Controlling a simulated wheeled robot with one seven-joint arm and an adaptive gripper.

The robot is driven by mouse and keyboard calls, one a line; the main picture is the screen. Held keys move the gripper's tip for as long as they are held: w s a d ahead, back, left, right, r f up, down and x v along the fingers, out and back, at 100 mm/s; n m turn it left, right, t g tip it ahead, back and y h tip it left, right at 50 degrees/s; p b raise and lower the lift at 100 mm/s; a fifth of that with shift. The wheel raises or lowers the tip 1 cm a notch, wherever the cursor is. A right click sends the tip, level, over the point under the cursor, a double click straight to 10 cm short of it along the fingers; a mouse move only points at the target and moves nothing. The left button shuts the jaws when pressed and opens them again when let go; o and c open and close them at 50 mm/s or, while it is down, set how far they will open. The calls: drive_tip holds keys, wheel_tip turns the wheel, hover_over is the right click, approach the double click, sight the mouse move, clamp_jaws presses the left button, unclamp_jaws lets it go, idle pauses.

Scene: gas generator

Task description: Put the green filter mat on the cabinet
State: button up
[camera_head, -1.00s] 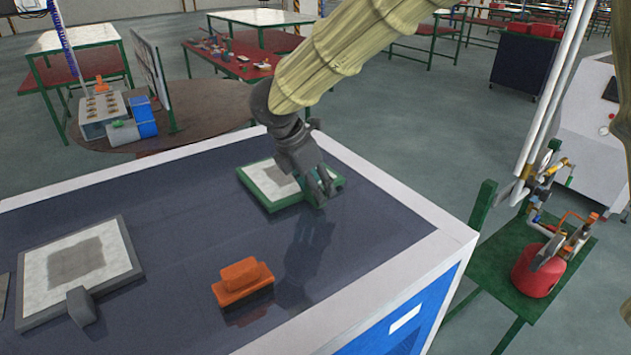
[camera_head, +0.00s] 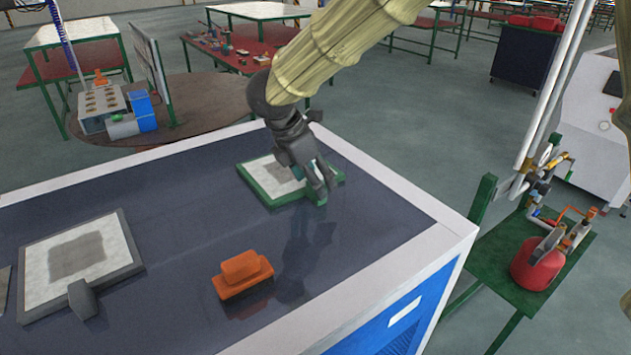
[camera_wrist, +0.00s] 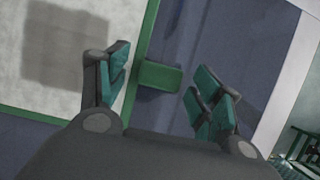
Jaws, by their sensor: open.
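The green filter mat (camera_head: 256,190) lies flat on top of the blue and white cabinet (camera_head: 180,225). It has a green frame, a pale face with a grey square, and a green handle tab on its right side. My gripper (camera_head: 318,190) is over that tab, fingers pointing down. In the wrist view, the tab (camera_wrist: 160,77) shows between the two open fingers of my gripper (camera_wrist: 160,92), with a gap on the right side. The mat's pale face (camera_wrist: 75,60) fills the left of that view.
A grey-framed filter mat (camera_head: 122,258) lies on the cabinet's left part. An orange block (camera_head: 243,272) sits near its front edge. A green stand with a red tank (camera_head: 537,265) is at the right. The dark top between these things is clear.

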drive_tip(key=b+v, duration=0.2)
drive_tip(key=v, duration=0.9)
drive_tip(key=shift+b, duration=0.3)
